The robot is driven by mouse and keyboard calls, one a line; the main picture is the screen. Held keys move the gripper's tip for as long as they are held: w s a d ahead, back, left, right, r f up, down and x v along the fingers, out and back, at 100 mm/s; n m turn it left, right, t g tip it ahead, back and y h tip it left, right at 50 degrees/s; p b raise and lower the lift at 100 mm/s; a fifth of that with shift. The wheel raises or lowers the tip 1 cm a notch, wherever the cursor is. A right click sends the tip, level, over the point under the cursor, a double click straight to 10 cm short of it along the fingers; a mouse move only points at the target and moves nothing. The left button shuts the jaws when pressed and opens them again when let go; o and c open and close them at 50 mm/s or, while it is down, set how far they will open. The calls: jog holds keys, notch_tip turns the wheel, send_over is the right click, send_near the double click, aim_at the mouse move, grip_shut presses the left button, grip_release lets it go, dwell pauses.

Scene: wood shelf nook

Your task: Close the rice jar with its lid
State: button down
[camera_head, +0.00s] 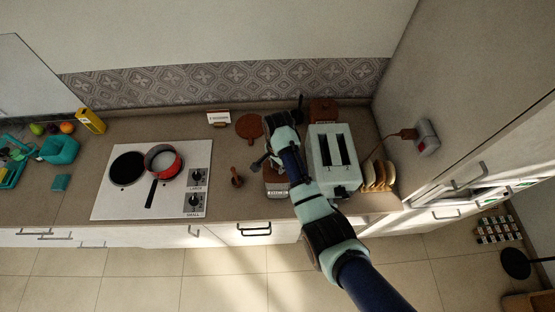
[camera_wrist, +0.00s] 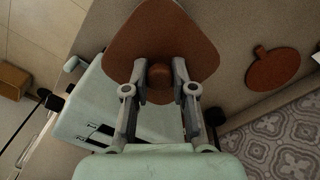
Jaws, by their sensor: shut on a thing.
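The brown rounded-square lid (camera_wrist: 160,35) fills the top middle of the wrist view, with a round knob (camera_wrist: 160,78) at its centre. My gripper (camera_wrist: 160,84) is shut on that knob, one finger on each side. In the head view my gripper (camera_head: 264,164) is over the brown jar (camera_head: 276,187), which has a pale label on its front and stands just left of the toaster. My wrist and arm hide part of the jar there. I cannot tell whether the lid rests on the jar's rim or is held just above it.
A pale green toaster (camera_head: 325,150) stands close on the right, with bread slices (camera_head: 378,174) beyond it. A brown round board (camera_head: 249,126) and another brown container (camera_head: 323,109) are at the back.

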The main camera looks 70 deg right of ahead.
jog(key=shift+w+d+f, duration=0.15)
jog(key=shift+f, duration=0.1)
notch_tip(320, 180, down, 4)
jog(key=b, duration=0.5)
jog(key=shift+f+b, duration=0.4)
jog(key=shift+f, duration=0.55)
jog(key=shift+p, duration=0.55)
jog(key=shift+f, duration=0.15)
dwell(0.6)
dwell(0.8)
jog(key=shift+c, duration=1.9)
grip_release()
